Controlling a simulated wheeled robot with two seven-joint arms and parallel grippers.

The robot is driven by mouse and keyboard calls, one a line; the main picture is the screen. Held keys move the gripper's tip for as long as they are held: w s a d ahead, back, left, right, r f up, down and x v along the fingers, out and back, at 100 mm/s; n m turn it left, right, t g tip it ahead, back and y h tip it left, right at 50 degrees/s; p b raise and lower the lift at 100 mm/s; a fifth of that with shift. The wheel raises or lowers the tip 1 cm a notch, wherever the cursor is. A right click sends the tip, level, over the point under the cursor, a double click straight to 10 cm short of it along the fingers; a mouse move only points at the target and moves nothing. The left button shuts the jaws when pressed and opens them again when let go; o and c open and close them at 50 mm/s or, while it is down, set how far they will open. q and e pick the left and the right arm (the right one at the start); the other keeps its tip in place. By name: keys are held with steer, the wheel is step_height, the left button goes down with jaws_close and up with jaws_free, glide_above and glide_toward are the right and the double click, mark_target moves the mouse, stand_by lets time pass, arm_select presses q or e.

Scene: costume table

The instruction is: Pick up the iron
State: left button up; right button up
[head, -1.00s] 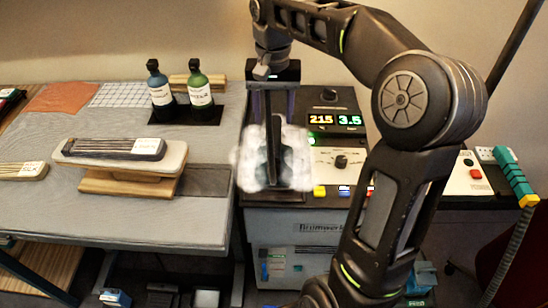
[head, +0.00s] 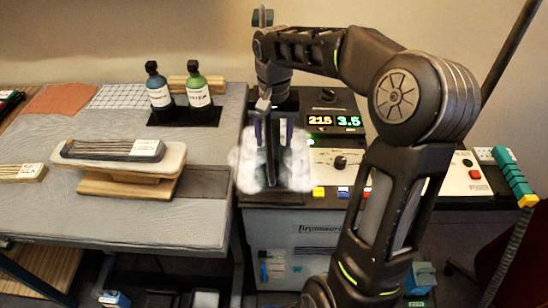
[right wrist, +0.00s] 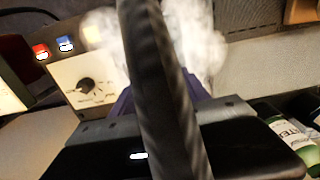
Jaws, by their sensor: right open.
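The iron (head: 271,165) stands on the iron station, wrapped in white steam, with its dark handle rising upward. Steam hides most of its body. My right gripper (head: 274,138) is open above it, with its two purplish fingers on either side of the dark handle. In the right wrist view the handle (right wrist: 160,90) runs down the middle, close to the camera. The gripper fingers show partly behind it there. I cannot tell whether either finger touches the handle. My left gripper is not in view.
The iron station (head: 322,228) has a lit display (head: 335,120), a knob and coloured buttons beside the iron. To the left, a table holds two bottles (head: 193,90) and a padded wooden sleeve board (head: 130,172). My right arm covers part of the station's right side.

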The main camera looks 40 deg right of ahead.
steer(key=shift+f, duration=0.25)
stand_by(0.4)
jaws_close()
stand_by(0.4)
steer(key=shift+r, duration=0.1)
stand_by(0.8)
